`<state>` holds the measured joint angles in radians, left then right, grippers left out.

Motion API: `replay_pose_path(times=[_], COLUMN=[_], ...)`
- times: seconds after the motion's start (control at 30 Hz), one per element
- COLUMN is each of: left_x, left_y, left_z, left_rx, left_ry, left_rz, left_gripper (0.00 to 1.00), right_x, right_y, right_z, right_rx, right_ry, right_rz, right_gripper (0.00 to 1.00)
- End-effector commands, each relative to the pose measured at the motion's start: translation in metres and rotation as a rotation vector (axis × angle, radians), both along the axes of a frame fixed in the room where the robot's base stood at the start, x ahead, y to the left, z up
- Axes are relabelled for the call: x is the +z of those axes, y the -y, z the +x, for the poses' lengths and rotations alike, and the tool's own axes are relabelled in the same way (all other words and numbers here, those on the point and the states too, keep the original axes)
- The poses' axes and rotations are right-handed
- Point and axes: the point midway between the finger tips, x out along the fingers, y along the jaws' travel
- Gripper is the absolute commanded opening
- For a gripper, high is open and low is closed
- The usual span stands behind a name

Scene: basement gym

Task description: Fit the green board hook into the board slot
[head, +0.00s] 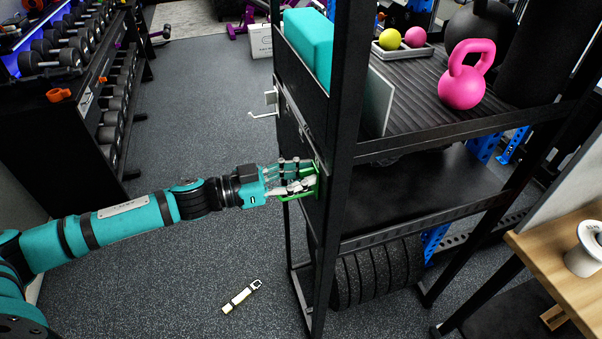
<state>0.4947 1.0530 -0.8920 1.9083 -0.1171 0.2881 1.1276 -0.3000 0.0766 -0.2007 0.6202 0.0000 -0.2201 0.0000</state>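The green board hook (311,184) is at the fingertips of my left gripper (298,180) in the head view. The fingers are closed around it, and part of the hook shows below and to the right of them. The hook is right against the dark board (291,122) on the left side of the black rack. The slot is hidden behind the hook and fingers, so I cannot tell whether the hook is in it. My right gripper is not in view.
A white hook (264,107) sticks out left from the board. The rack's black front post (344,130) stands just right of my gripper. A pink kettlebell (463,82) stands on the shelf.

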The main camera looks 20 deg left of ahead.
Motion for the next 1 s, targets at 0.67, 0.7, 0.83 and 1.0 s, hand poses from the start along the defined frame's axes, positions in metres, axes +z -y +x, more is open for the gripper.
replay_pose_path(times=[0.67,0.7,0.83,1.0], left_x=[-0.003,-0.003,-0.003,-0.001], left_y=[-0.033,-0.040,-0.062,-0.083], left_z=[-0.022,-0.026,-0.041,-0.056], left_rx=[0.004,0.004,0.002,0.001], left_ry=[-0.007,-0.008,-0.008,-0.007], left_rz=[0.005,0.004,0.005,0.004], left_gripper=[0.35,0.35,0.35,0.35], right_x=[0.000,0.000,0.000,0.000], right_y=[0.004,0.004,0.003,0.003], right_z=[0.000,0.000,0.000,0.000], right_rx=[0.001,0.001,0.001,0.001], right_ry=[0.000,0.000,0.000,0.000], right_rz=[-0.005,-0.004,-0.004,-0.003], right_gripper=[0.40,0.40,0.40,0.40])
